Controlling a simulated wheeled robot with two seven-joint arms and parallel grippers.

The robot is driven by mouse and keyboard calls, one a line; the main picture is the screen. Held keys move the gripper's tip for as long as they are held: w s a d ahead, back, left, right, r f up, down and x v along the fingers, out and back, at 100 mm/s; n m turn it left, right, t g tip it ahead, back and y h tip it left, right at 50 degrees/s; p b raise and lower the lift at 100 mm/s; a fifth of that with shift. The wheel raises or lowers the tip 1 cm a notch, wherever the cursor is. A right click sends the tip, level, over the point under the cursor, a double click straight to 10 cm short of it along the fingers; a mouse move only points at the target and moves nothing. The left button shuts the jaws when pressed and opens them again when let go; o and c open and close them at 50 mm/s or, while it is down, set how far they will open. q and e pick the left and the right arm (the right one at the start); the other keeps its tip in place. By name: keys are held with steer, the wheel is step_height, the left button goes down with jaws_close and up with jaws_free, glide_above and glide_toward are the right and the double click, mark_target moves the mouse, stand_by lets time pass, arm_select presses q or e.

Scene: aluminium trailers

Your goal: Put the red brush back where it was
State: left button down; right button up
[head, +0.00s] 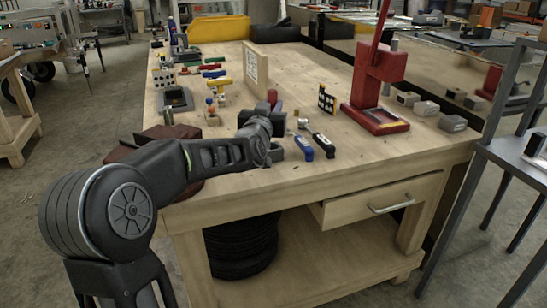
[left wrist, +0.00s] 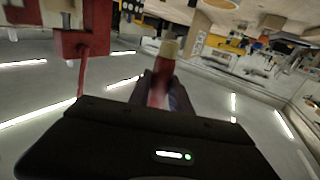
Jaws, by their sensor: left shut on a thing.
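The red brush (left wrist: 158,90) shows in the left wrist view as a red piece with a pale yellowish end, between the two dark fingers. My left gripper (left wrist: 160,86) is shut on it. In the head view my left arm reaches in from the left, and the left gripper (head: 272,124) is over the near part of the wooden workbench (head: 225,186). My own arm hides most of the gripper there. A small dark red upright piece (head: 272,97) shows just beyond it; I cannot tell whether this is the brush. My right gripper is not in view.
A red press (head: 378,78) stands right of the gripper, with grey blocks (head: 452,123) farther right. A blue-ended tool (head: 304,148) and another (head: 324,145) lie near the front edge. A white-faced panel (head: 257,70) stands behind. Small tools crowd the left; the right front is clear.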

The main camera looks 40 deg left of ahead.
arm_select(q)
steer(key=shift+f+b, duration=0.35)
steer(key=shift+f, duration=2.8)
steer(key=shift+f, duration=1.9)
steer(key=shift+f+b, duration=0.2)
steer(key=shift+b, duration=0.15)
steer(key=c, duration=1.2)
jaws_free()
